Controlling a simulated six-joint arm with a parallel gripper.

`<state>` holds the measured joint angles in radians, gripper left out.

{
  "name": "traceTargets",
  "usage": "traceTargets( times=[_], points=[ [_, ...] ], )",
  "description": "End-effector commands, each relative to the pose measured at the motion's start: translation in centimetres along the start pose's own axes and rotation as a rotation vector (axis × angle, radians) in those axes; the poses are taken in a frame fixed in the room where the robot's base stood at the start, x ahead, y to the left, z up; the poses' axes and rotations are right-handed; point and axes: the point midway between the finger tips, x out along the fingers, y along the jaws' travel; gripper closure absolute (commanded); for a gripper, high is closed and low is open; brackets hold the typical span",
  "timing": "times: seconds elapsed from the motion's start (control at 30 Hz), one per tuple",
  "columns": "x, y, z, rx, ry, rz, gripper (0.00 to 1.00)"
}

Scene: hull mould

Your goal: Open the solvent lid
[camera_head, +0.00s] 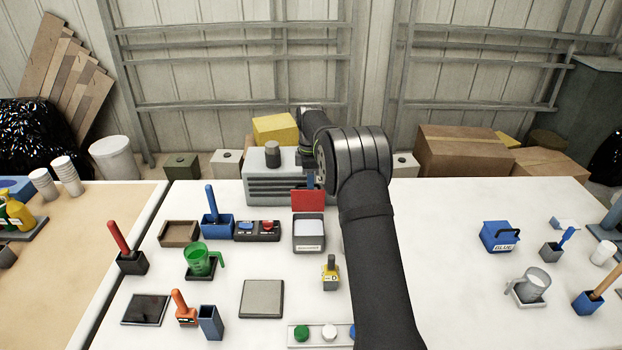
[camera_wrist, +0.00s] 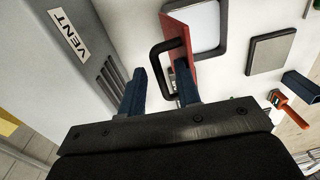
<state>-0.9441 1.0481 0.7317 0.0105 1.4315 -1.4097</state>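The red lid (camera_head: 308,201) stands raised, near upright, at the back edge of a grey box (camera_head: 309,247) with a pale inside. The label on the box's front is too small to read. In the wrist view, the red lid (camera_wrist: 181,27) appears edge-on with a black loop handle (camera_wrist: 157,70) on its outer face. My gripper (camera_wrist: 160,88) is open, its two blue fingers apart. The handle's bar lies between the fingers, and the right finger is close to the lid. In the head view, my arm partly hides my gripper (camera_head: 313,182) behind the lid.
A grey vented unit (camera_head: 265,185), marked VENT in the wrist view, stands close behind the lid.

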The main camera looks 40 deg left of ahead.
Motion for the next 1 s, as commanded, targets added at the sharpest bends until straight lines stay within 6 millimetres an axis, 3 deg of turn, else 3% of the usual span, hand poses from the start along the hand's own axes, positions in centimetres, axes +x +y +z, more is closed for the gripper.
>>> traceTargets(
  times=[0.37, 0.67, 1.0],
  points=[
    [0.5, -5.3, -0.1, -0.002, 0.000, -0.004, 0.69],
    [3.3, -9.6, 0.0, -0.001, 0.000, -0.005, 0.69],
    [4.9, -10.9, 0.0, -0.002, 0.000, 0.173, 0.69]
  ],
)
